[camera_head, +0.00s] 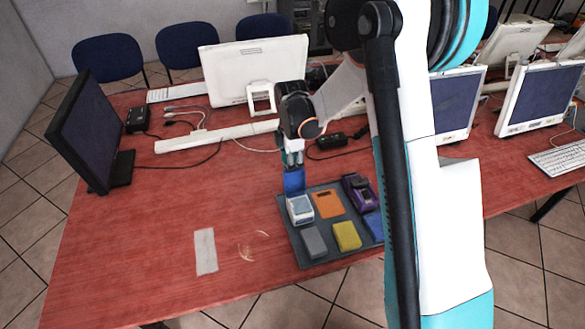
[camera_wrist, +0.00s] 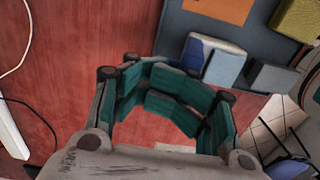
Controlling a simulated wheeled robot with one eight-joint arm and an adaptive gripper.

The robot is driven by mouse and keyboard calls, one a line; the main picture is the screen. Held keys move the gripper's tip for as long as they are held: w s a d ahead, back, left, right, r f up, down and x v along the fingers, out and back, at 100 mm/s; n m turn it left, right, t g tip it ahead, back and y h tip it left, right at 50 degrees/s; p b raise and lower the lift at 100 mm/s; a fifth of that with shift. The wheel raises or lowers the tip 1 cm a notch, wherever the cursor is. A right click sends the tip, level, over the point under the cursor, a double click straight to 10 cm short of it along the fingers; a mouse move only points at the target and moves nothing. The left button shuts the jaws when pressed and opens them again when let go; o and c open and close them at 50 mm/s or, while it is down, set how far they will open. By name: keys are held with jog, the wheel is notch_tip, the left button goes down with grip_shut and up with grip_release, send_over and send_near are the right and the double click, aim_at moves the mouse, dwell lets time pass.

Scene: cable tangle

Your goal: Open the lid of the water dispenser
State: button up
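I see nothing I can surely name as the water dispenser. A small white-and-blue box (camera_head: 300,209) stands at the back left corner of a dark tray (camera_head: 284,226) on the red table. It also shows in the wrist view (camera_wrist: 222,68), at upper right. A blue upright piece (camera_head: 294,181) shows just behind the box; I cannot tell if it is its lid. My gripper (camera_head: 292,158) is above that piece, pointing down. Nothing is clearly held.
The tray also holds orange (camera_head: 327,203), purple (camera_head: 358,190), grey (camera_head: 313,242), yellow (camera_head: 346,236) and blue (camera_head: 374,225) items. A black monitor (camera_head: 90,135) stands left, a white monitor (camera_head: 255,72) behind. Cables lie behind the tray. The table's left front is mostly clear.

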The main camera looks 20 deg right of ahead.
jog(key=w, duration=1.4)
jog(key=shift+w+r, duration=0.15)
jog(key=shift+w, duration=0.05)
dwell(0.8)
dwell(0.4)
notch_tip(320, 180, up, 12)
dwell(0.6)
